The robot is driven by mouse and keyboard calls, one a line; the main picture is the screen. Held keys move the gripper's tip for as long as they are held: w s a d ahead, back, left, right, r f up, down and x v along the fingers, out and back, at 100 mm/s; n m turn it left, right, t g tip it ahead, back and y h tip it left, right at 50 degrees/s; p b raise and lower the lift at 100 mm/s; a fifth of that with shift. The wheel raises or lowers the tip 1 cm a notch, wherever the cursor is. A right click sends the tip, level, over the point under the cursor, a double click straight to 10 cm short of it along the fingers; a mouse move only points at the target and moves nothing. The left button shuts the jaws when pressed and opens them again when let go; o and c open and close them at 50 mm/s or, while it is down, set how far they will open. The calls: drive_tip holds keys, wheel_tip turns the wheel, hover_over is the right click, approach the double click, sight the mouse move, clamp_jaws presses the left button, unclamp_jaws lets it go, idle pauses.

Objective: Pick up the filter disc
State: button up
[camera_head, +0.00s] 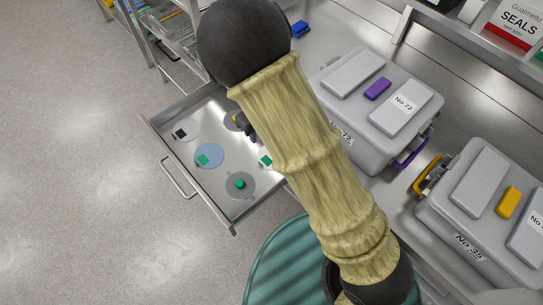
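Several flat round discs lie in the open metal drawer (222,206), and I cannot tell which one is the filter disc. One is pale with a black square (190,130). One is blue with a green tab (210,154). One is grey with a green knob (241,184). Another grey disc (231,122) is partly covered by my gripper, and a further green-tabbed one (266,161) is partly hidden by my arm. My gripper (249,130) shows only as a small dark part beside my arm, over the drawer's far side. Its fingers and anything between them are hidden.
Two grey lidded boxes stand on the steel counter to the right, one with a purple handle (411,152), one with a yellow handle (427,176). A wire rack (168,45) stands behind the drawer. A blue object (300,29) lies at the back. The floor at left is clear.

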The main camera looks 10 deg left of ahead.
hover_over(261, 161)
drive_tip(key=f, duration=0.7)
drive_tip(key=s+f, duration=0.1)
drive_tip(key=f, duration=0.3)
drive_tip(key=shift+d+f, duration=0.15)
drive_tip(key=shift+f, duration=0.2)
drive_tip(key=shift+s+f+p, duration=0.2)
drive_tip(key=shift+f, duration=1.1)
drive_tip(key=shift+s+f+p, duration=0.15)
drive_tip(key=shift+s+f, duration=0.05)
drive_tip(key=shift+f, duration=1.1)
clamp_jaws()
